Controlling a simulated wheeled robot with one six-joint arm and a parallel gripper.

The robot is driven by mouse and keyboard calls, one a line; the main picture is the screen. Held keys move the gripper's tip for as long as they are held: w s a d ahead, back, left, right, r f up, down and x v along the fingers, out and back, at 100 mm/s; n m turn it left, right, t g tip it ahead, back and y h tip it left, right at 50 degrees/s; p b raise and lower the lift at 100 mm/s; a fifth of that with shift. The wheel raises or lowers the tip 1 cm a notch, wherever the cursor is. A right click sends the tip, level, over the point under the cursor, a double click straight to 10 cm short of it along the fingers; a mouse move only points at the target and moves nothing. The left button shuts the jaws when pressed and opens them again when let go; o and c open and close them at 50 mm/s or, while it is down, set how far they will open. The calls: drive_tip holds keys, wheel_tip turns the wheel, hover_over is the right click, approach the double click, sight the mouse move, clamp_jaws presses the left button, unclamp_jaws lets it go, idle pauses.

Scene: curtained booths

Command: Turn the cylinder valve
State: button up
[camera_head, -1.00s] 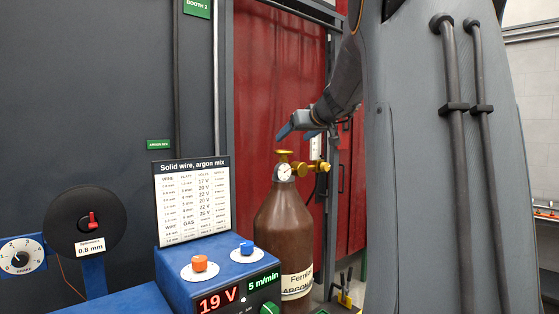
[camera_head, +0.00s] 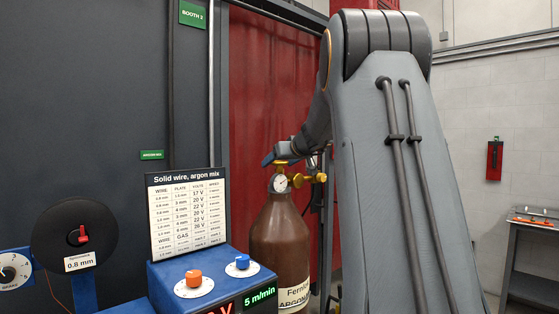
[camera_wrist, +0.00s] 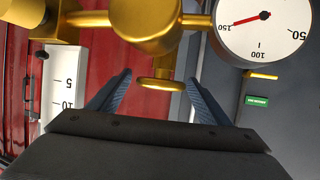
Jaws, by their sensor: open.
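The brown gas cylinder (camera_head: 281,243) stands upright behind the blue welder, with a partly readable argon label. On its top are a brass valve, a round white gauge (camera_head: 280,183) and a brass regulator (camera_head: 309,178). In the wrist view the brass valve knob (camera_wrist: 155,84) shows between the two blue fingers of my gripper (camera_wrist: 155,92), with a gap on each side. The gauge (camera_wrist: 262,22) is upper right there, its red needle near 150. In the head view my gripper (camera_head: 276,158) is at the cylinder top, partly hidden by my arm.
The blue welder (camera_head: 170,290) with orange and blue knobs and a settings chart (camera_head: 188,213) stands in front left of the cylinder. A wire spool (camera_head: 73,236) is further left. A red curtain (camera_head: 270,90) hangs behind. A grey workbench (camera_head: 535,262) stands at right.

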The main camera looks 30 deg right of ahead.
drive_tip(key=shift+w+f, duration=0.15)
drive_tip(key=shift+w, duration=0.15)
drive_tip(key=c, duration=1.1)
